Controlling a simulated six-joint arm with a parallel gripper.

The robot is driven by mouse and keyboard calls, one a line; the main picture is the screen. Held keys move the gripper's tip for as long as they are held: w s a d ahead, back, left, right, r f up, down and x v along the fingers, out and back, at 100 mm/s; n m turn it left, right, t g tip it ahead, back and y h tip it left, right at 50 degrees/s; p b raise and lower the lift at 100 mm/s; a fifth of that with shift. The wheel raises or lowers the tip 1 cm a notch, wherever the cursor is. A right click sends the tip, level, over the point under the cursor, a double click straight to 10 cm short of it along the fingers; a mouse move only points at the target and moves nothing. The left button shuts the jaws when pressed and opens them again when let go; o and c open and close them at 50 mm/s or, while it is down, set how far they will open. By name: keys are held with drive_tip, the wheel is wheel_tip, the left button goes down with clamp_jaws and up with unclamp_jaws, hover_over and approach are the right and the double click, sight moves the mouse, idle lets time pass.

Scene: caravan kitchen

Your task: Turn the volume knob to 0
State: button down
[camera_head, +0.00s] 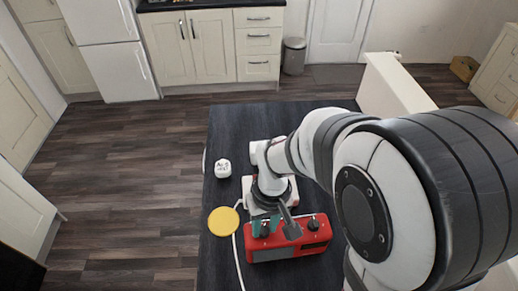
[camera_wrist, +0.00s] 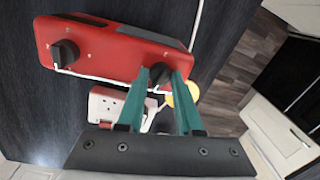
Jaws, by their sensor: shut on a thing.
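A red radio-like box (camera_head: 290,246) lies on the dark table and has two dark knobs on its face. My gripper (camera_head: 265,225) has teal fingers and is shut on the box's left knob as seen in the head view. In the wrist view the fingers stand on either side of this knob (camera_wrist: 160,76), partly covering it. The other knob (camera_head: 313,224) is free; it is at the left in the wrist view (camera_wrist: 65,52), with a light pointer line. I cannot read any volume marks.
A yellow disc (camera_head: 223,221) lies left of the box, near the table (camera_head: 225,130) edge. A white socket plate (camera_wrist: 108,104) is close to the box. A white cable (camera_head: 236,255) runs past the box's left side.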

sight(268, 228)
drive_tip(key=shift+n, duration=2.2)
drive_tip(key=c, duration=0.6)
unclamp_jaws()
drive_tip(key=shift+o, duration=0.2)
wheel_tip(268, 228, up, 16)
drive_tip(key=shift+w+d, duration=0.35)
drive_tip(key=shift+d, duration=0.05)
drive_tip(key=shift+s+f, duration=0.1)
drive_tip(key=shift+f, duration=0.05)
